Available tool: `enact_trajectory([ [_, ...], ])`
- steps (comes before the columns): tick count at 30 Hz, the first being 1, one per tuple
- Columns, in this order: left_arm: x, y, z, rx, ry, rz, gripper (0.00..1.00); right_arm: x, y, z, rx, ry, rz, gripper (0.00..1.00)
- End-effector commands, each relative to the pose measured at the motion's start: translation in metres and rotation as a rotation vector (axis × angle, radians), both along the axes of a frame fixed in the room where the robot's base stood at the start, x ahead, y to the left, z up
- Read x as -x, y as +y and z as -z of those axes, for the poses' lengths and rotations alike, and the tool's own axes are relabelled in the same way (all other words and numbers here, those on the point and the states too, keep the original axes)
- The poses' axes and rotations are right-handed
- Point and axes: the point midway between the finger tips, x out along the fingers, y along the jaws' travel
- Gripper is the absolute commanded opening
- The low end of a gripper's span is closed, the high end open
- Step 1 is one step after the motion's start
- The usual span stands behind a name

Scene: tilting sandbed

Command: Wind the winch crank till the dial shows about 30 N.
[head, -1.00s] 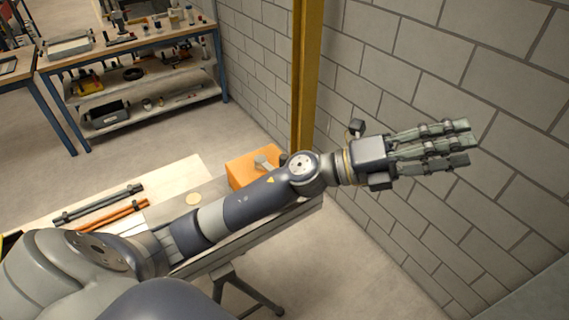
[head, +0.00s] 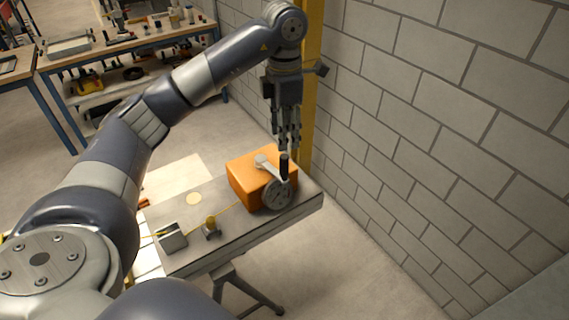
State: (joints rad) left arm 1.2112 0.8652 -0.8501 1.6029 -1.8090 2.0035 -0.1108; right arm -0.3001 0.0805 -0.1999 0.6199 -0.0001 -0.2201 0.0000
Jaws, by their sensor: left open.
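The orange winch box (head: 243,180) sits on the far right end of the grey bench. A light crank arm (head: 268,165) lies over it, with an upright black handle (head: 284,166) at its end. A grey round disc (head: 276,194) is on the box's near right side; I cannot tell whether it is the dial, and no reading is legible. My left gripper (head: 288,138) points down just above the black handle, open and apparently empty; whether its fingertips touch the handle is unclear. My right gripper is not in view.
A yellow cord (head: 230,213) runs from the winch past a small brass-coloured post (head: 211,227) to a grey block (head: 172,237). A yellow column (head: 309,110) and block wall (head: 430,150) stand close behind the gripper.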

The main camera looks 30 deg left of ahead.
Motion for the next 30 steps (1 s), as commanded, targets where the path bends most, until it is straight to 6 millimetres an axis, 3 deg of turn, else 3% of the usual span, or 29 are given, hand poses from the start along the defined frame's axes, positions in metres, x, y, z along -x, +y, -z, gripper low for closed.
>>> enact_trajectory([
  [5,0.002,0.002,0.016,-0.006,0.009,-0.003,0.4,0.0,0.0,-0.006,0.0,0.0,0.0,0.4],
  [18,0.001,0.001,0.092,-0.004,0.007,-0.001,0.4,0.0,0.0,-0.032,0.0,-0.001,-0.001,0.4],
  [24,0.001,0.001,0.106,-0.004,0.005,0.0,0.4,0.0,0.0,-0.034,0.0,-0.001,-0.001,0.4],
  [30,0.001,0.001,0.107,-0.004,0.003,0.0,0.4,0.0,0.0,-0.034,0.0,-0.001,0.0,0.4],
])
